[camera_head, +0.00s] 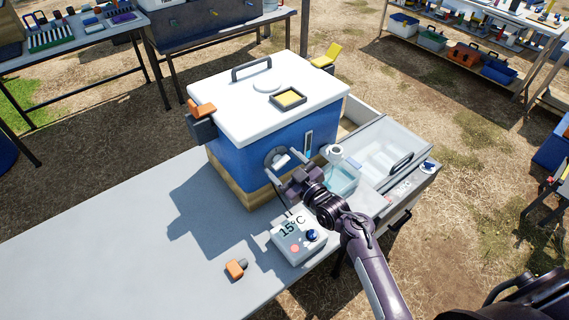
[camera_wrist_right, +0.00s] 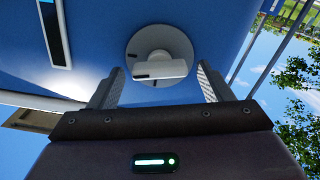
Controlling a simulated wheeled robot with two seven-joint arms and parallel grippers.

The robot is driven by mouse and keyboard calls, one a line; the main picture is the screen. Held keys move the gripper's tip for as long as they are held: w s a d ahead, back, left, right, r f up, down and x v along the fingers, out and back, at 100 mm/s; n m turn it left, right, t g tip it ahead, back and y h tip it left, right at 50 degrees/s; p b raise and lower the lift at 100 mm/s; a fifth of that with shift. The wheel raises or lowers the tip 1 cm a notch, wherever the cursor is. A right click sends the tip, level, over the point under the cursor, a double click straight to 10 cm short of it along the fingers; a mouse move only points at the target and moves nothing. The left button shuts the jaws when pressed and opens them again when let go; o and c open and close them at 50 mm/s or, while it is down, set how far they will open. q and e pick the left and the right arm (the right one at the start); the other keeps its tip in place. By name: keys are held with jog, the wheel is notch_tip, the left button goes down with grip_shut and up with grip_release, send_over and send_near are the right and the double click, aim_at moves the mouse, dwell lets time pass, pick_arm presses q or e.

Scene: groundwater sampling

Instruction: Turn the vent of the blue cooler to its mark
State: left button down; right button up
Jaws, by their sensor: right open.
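The blue cooler (camera_head: 236,154) with a white lid (camera_head: 230,110) stands on a wooden base on the grey table. Its vent (camera_head: 277,158) is a round grey disc on the front wall, with a white bar-shaped handle. In the right wrist view the vent (camera_wrist_right: 161,47) is straight ahead, its bar lying nearly level, with a dark line on it. My right gripper (camera_head: 290,160) is in front of the vent. In the wrist view its fingers (camera_wrist_right: 160,85) are open, one on each side of the bar, with gaps on both sides. My left gripper is out of view.
A white box reading 15°C (camera_head: 298,238) stands below my right arm. An orange-and-grey piece (camera_head: 236,269) lies on the table. A clear container (camera_head: 343,178) and a lidded clear bin (camera_head: 385,150) are close on the right. The table's left part is clear.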

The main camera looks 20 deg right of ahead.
jog(key=c, duration=1)
jog(key=shift+m+p, duration=0.45)
jog(key=shift+m, duration=0.55)
jog(key=shift+d+m, duration=0.1)
jog(key=shift+m, duration=0.6)
jog(key=o, duration=1)
